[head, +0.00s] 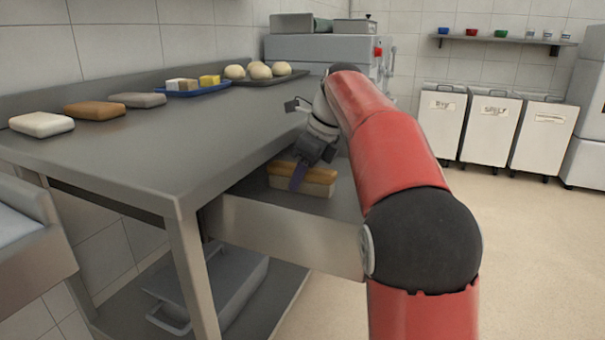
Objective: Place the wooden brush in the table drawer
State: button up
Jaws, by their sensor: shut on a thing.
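The wooden brush (318,176), with a brown wooden top and a pale lower part, is inside the table drawer, low over its floor or on it; I cannot tell which. The table drawer (285,235) is pulled out from under the steel table, its near wall facing me. My gripper (298,178) points down into the drawer and is shut on the brush near its left part. One finger hides a strip of the brush. My red arm hides the right part of the drawer.
The steel table (190,140) holds several slabs (42,124), a blue tray (183,92) and a dark tray with dough balls (260,70). A grey bin (215,280) sits on the lower shelf. White bins (490,128) stand at the back right. The floor at right is clear.

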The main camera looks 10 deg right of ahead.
jog(key=o, duration=1.1)
jog(key=p+v, duration=0.4)
jog(key=v, duration=0.7)
jog(key=shift+r+p, duration=0.35)
jog(key=shift+r, duration=0.05)
jog(key=shift+d+r, duration=0.15)
jog(key=shift+r, duration=0.1)
